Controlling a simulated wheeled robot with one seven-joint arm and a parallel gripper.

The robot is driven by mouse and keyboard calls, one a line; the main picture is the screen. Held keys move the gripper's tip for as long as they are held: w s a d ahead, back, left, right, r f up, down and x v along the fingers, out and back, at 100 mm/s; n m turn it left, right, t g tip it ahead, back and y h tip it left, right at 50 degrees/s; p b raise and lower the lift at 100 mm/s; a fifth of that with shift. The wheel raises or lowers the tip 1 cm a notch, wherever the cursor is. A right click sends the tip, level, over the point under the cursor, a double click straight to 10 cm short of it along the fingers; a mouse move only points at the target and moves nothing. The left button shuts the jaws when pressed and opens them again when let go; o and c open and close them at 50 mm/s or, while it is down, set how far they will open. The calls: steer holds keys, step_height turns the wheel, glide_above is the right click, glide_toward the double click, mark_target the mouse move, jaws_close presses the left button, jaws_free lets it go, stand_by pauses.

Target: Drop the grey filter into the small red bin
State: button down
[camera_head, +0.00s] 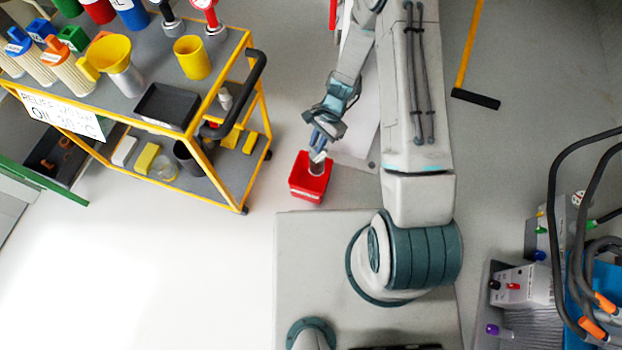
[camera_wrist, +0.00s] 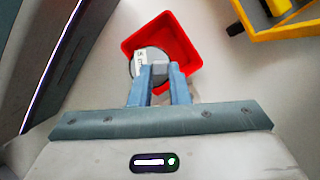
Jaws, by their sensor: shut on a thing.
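The small red bin (camera_head: 309,185) stands on the floor to the right of the cart in the head view. It also shows in the wrist view (camera_wrist: 186,47), with its open top facing the camera. The grey filter (camera_head: 317,165) is a short cylinder at the bin's opening. In the wrist view the filter (camera_wrist: 147,62) shows a dark round end and a white label, overlapping the bin's left side. My gripper (camera_head: 319,150) points down over the bin and is shut on the filter. I cannot tell how far the filter's lower end reaches into the bin.
A yellow-framed cart (camera_head: 241,110) with cups, filters and a black tray stands left of the bin. A yellow pole with a black foot (camera_head: 475,98) is at the right. Hoses and a pump unit (camera_head: 525,285) are at the lower right. The floor below the cart is clear.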

steer(key=shift+f+b, duration=2.3)
steer(key=shift+f, duration=0.8)
steer(key=c, duration=1.3)
jaws_free()
steer(key=shift+r, duration=0.1)
steer(key=p+v, duration=0.3)
steer(key=v, duration=0.4)
steer(key=shift+r+p, duration=0.2)
steer(key=shift+p, duration=0.1)
steer(key=shift+d, duration=0.1)
